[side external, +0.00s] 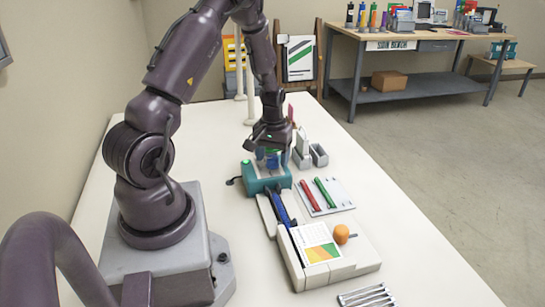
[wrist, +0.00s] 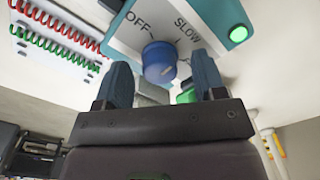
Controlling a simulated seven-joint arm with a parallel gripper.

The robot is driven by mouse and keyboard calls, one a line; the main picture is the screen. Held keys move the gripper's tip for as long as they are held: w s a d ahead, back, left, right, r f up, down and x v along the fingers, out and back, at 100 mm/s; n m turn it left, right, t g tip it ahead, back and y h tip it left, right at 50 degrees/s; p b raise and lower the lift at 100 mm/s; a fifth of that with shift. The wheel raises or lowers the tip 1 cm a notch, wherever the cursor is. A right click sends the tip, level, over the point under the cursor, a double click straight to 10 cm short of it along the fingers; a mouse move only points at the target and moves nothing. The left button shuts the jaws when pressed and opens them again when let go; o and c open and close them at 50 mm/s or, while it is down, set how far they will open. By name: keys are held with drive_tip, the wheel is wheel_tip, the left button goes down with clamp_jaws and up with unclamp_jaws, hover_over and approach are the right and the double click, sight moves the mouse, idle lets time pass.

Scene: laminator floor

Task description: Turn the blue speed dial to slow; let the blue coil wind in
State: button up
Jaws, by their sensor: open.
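The blue speed dial (wrist: 159,62) sits on the grey face of a teal control box (wrist: 205,15), between the words OFF and SLOW. Which mark it points at I cannot tell. My gripper (wrist: 161,68) is open, its two blue fingers on either side of the dial in the picture; contact is not clear. In the side view my gripper (side external: 270,153) points down just over the teal box (side external: 262,184), and the dial cannot be told apart from the fingers. The blue coil (side external: 284,208) lies along the machine in front of the box.
A green lamp (wrist: 238,33) glows on the box. A red coil (side external: 310,196) and a green coil (side external: 325,192) lie on a white card to the right. A printed sheet (side external: 316,243) and an orange knob (side external: 341,233) are on the machine. Small grey holders (side external: 318,155) stand behind.

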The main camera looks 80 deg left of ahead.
sight(272, 158)
wheel_tip(272, 158, up, 13)
drive_tip(key=shift+f, duration=0.2)
idle(0.4)
drive_tip(key=s+d+r+m+t, duration=0.2)
drive_tip(key=d+r+m, duration=0.3)
drive_tip(key=d, duration=0.8)
drive_tip(key=s+d+r+m+t, duration=0.3)
drive_tip(key=s+d+r+m, duration=0.2)
drive_tip(key=d+r, duration=0.5)
drive_tip(key=d, duration=0.3)
drive_tip(key=shift+s+d+r+m+t, duration=0.15)
drive_tip(key=shift+s+r+m+t, duration=0.15)
idle(3.9)
